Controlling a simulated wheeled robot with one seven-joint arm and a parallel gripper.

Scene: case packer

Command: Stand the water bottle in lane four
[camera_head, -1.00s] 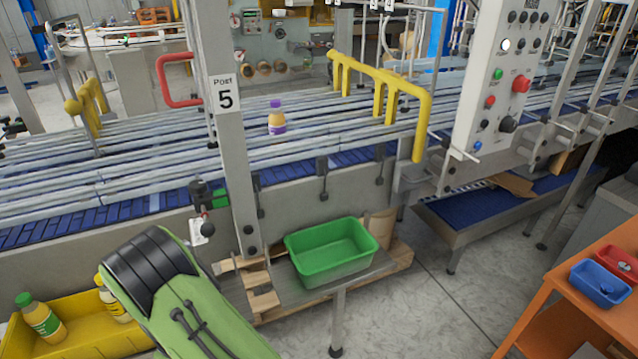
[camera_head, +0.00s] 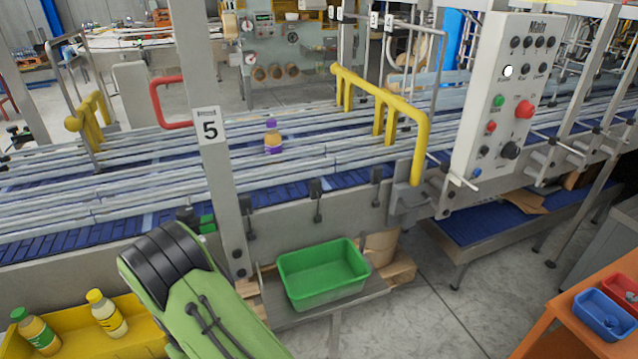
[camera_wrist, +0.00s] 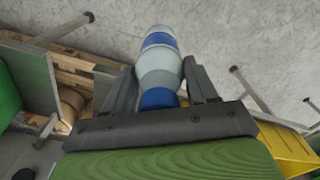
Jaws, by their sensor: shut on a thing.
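In the wrist view my gripper (camera_wrist: 158,90) is shut on the water bottle (camera_wrist: 160,65), a pale grey-blue bottle with blue bands. One finger lies on each side of it, and the bottle is clear of the floor seen behind it. The head view shows my green arm but neither the gripper nor the held bottle. The lanes (camera_head: 120,185) run across the conveyor between long metal rails over blue belting. I cannot tell which lane is four. A purple-capped bottle (camera_head: 272,138) stands upright between rails near the middle.
A grey post marked 5 (camera_head: 228,205) rises in front of the conveyor. Yellow guards (camera_head: 422,140) stand over the rails. A green bin (camera_head: 322,290) sits on a low shelf below. A yellow crate (camera_head: 140,345) with two bottles is at lower left. An orange bench (camera_head: 570,335) is at right.

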